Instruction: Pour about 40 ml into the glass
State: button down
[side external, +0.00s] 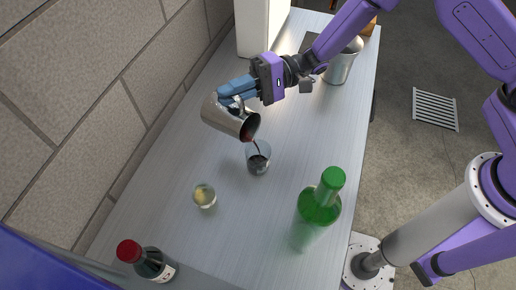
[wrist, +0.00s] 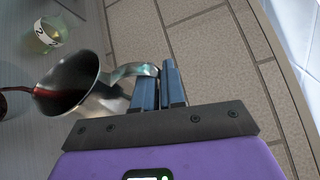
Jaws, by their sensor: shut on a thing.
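My gripper (side external: 236,92) is shut on the handle of a steel jug (side external: 221,117). The jug is tilted well over, and dark red liquid runs from its lip in a thin stream. In the wrist view the jug (wrist: 90,98) shows red liquid at its mouth, with the handle between my blue fingers (wrist: 158,88). A clear glass (side external: 258,160) stands on the table below the lip, and the stream falls into it. Dark liquid shows low in this glass. The exact level cannot be read.
A second small glass with pale yellow liquid (side external: 204,196) stands nearby on the metal table (side external: 165,195). A green bottle (side external: 315,215) and a dark red-capped bottle (side external: 150,262) stand in front. A metal bucket (side external: 342,66) stands behind. A block wall (side external: 90,90) borders the left.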

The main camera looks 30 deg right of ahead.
jog(key=shift+s+r, duration=0.1)
dwell(0.3)
jog(key=w+m, duration=0.1)
jog(key=w+a+m+h, duration=0.1)
jog(key=w, duration=0.1)
jog(key=shift+w+a+f+m+h, duration=0.25)
jog(key=shift+w+f+m, duration=0.1)
jog(key=shift+f+m, duration=0.25)
jog(key=shift+w+a+f+m+h, duration=0.1)
jog(key=shift+w+f+m+h, duration=0.2)
jog(key=shift+f+m, duration=0.25)
jog(key=shift+w, duration=0.1)
dwell(0.8)
